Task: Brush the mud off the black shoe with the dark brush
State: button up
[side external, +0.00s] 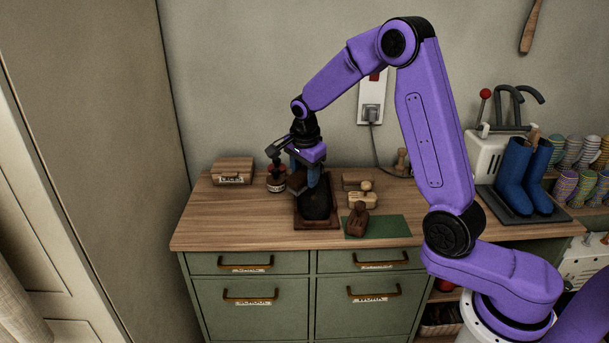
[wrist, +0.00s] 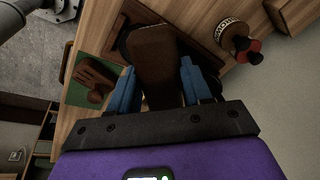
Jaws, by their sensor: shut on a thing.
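The black shoe (side external: 316,207) sits on a brown tray (side external: 301,220) on the wooden bench top. My gripper (side external: 306,178) is directly above the shoe, pointing down. In the wrist view its blue fingers (wrist: 157,88) are on either side of a long dark brown block, which looks like the dark brush (wrist: 155,52). The block lies over the tray and hides most of the shoe there. In the side view the fingers mostly hide the brush. I cannot tell whether it touches the shoe, and no mud is clearly visible.
A brown knobbed brush (side external: 357,220) lies on a green mat (side external: 390,226) right of the tray, with a pale wooden brush (side external: 363,191) behind it. A labelled jar (side external: 277,180) stands close left of the gripper. A wooden box (side external: 232,171) is farther left. Blue boots (side external: 525,176) stand far right.

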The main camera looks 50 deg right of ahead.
jog(key=shift+v, duration=1.5)
jog(key=shift+f, duration=0.15)
jog(key=shift+w+d+x, duration=0.15)
jog(key=shift+x, duration=0.95)
jog(key=shift+w+d+x, duration=0.1)
jog(key=shift+w+x, duration=0.05)
jog(key=shift+x, duration=1)
jog(key=shift+w+d+x, duration=0.15)
jog(key=shift+x, duration=0.95)
jog(key=shift+x, duration=0.95)
